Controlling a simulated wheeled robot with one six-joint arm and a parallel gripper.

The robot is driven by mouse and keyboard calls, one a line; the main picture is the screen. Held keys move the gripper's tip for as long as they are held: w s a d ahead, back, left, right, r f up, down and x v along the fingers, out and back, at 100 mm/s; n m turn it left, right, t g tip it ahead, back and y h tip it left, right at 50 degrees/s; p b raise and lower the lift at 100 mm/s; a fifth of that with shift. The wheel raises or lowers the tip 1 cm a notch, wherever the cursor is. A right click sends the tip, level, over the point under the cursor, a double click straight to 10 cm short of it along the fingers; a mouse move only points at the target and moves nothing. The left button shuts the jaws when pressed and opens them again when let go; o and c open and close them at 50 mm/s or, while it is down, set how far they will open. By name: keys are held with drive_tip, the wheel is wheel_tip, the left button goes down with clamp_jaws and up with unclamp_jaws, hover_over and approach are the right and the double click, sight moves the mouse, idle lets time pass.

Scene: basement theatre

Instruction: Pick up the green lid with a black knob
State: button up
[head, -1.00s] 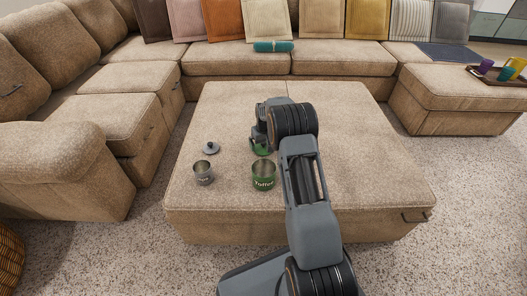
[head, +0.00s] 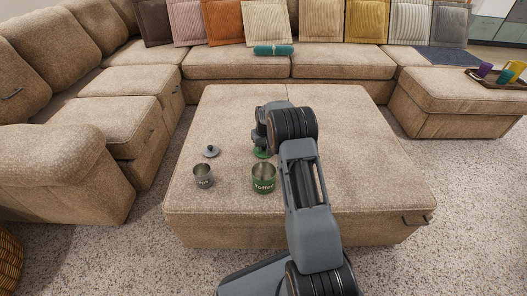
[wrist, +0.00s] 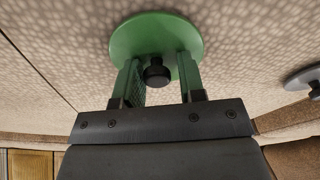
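The green lid (wrist: 155,35) with its black knob (wrist: 157,72) lies on the beige ottoman top (head: 335,125). In the head view the lid (head: 262,153) shows only partly, below my gripper and behind the green tin. My gripper (wrist: 160,75) is open, with one finger on each side of the knob. A gap shows between the knob and each finger. In the head view my arm hides the fingers, and I cannot tell how high the fingertips are above the lid.
An open green tin (head: 263,180) stands just in front of the lid. A small grey tin (head: 203,178) stands to the left, with a grey lid (head: 210,151) behind it. The grey lid also shows at the right of the wrist view (wrist: 303,77). The ottoman's back is clear.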

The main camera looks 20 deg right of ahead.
drive_tip(key=shift+s+f, duration=0.25)
drive_tip(key=shift+f, duration=0.2)
drive_tip(key=c, duration=0.5)
drive_tip(key=shift+o, duration=0.2)
drive_tip(key=shift+r, duration=0.1)
